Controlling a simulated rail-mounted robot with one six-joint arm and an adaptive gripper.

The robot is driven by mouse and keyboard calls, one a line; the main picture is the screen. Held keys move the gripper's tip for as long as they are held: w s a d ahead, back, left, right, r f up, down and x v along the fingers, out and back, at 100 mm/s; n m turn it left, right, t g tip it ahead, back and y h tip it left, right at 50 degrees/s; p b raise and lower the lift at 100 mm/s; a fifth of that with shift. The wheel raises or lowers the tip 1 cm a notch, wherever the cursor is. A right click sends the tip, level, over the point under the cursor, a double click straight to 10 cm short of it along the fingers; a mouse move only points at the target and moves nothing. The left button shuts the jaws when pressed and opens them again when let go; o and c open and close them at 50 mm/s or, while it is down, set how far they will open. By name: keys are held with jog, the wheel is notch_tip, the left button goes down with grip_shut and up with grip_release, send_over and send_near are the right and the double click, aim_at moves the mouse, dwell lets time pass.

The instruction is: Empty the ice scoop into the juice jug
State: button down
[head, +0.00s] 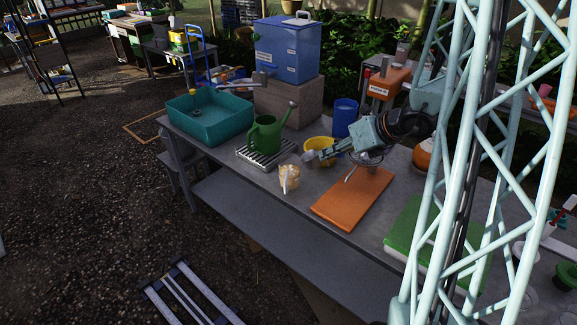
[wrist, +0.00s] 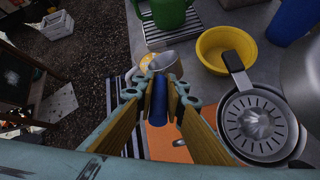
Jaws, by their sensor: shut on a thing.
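My gripper (head: 328,152) is shut on the blue handle of the ice scoop (wrist: 158,100). The scoop's grey metal bowl (wrist: 165,62) points away from my fingers in the wrist view. In the head view the scoop (head: 309,156) is just above and to the right of the jug. I cannot tell whether ice is in it. The juice jug (head: 289,176) is clear with pale yellow-orange contents and stands near the table's front edge. In the wrist view the jug (wrist: 146,62) is partly hidden behind the scoop.
A yellow bowl (head: 316,145) stands close behind the scoop. A green watering can (head: 267,137) is on a slatted drain tray left of it. A juicer (wrist: 258,128) is right of my fingers in the wrist view. An orange board (head: 350,199) lies in front of my arm.

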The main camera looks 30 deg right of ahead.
jog(key=s+d+m+t+y+b, duration=0.1)
jog(key=s+d+t+y+b, duration=0.2)
jog(key=s+d+t, duration=0.1)
jog(key=shift+s+d+r, duration=0.15)
jog(key=shift+s+d, duration=0.45)
jog(key=shift+d, duration=0.05)
dwell(1.2)
jog(key=shift+r, duration=0.2)
dwell(0.6)
